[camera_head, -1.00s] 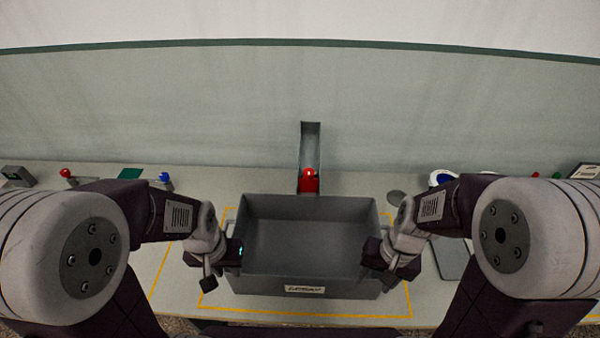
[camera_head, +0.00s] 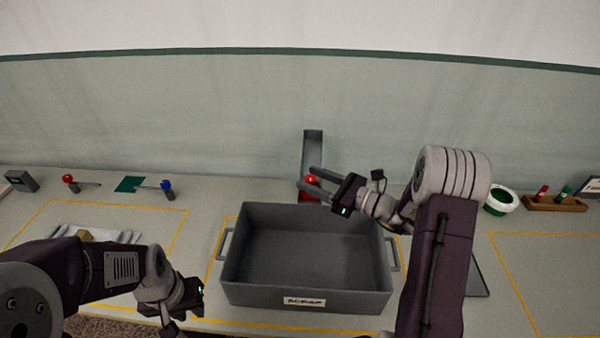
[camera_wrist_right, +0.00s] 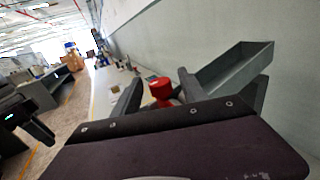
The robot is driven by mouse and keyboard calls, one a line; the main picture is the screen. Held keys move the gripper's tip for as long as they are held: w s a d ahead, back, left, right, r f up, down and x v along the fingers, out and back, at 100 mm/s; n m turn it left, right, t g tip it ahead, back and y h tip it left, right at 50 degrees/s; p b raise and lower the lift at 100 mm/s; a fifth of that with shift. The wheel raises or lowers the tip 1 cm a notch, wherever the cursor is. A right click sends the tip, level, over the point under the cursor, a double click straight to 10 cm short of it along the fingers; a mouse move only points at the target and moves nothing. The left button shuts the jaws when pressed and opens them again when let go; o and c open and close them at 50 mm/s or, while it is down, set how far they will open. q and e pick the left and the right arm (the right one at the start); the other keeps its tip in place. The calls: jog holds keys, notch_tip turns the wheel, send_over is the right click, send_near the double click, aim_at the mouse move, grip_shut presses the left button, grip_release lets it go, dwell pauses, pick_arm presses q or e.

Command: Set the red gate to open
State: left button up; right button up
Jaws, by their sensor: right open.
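The red gate (camera_head: 308,193) stands at the lower end of a grey sloping chute (camera_head: 313,145), behind the grey bin, and has a round red knob (camera_head: 311,180) on top. My right gripper (camera_head: 305,177) is open, its fingers reaching to the left on either side of the knob in the head view. In the right wrist view the red knob (camera_wrist_right: 160,88) shows between the fingertips, with no clear grip on it. My left gripper (camera_head: 192,298) is low at the left front, beside the bin; its fingers cannot be made out.
The grey bin labelled SCRAP (camera_head: 305,302) stands at the front middle. Behind left are a red-knobbed lever (camera_head: 69,179) and a blue-knobbed one (camera_head: 167,187). Table right of the bin is mostly clear.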

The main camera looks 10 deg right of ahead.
jog(key=x, duration=0.4)
jog(key=shift+p, duration=0.3)
jog(key=shift+s+d, duration=0.1)
grip_shut()
dwell(1.0)
